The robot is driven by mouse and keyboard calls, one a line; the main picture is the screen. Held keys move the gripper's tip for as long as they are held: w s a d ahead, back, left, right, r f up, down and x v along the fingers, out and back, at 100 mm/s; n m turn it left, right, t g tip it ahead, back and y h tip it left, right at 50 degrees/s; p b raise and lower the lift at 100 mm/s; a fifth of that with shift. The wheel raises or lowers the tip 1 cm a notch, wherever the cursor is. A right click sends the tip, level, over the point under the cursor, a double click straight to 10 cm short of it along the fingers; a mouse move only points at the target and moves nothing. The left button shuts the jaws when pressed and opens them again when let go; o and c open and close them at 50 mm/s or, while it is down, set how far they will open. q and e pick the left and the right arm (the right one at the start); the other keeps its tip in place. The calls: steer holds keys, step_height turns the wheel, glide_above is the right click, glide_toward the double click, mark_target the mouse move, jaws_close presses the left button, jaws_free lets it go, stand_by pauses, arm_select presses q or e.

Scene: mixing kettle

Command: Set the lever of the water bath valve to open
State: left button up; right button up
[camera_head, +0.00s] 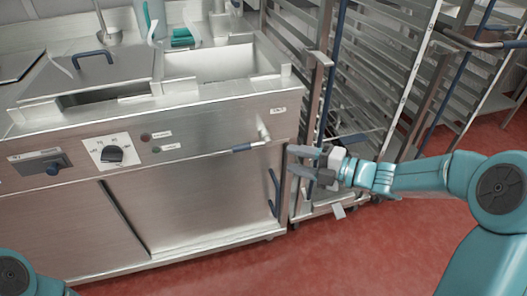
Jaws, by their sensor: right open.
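The water bath valve lever (245,148) has a dark blue grip and a metal stem. It sticks out to the left, roughly level, from a metal fitting near the right end of the steel front panel. My right gripper (291,160) comes in from the right, just right of the lever. Its two grey fingers are apart, empty and point left; they look clear of the lever, but the depth between them is hard to tell. Only a teal joint of my left arm shows at the lower left; its gripper is out of view.
The water bath basin (165,92) opens in the counter above. A dial (112,154) and a blue-knobbed control sit on the panel's left. A blue door handle (273,193) is below the lever. A tall rack (375,60) stands behind my right arm. Red floor is clear in front.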

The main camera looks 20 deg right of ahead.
mark_target(246, 149)
steer(key=x, duration=1.6)
steer(key=shift+d+f, duration=0.1)
steer(key=shift+f, duration=0.1)
steer(key=shift+b, duration=0.3)
steer(key=shift+w, duration=0.1)
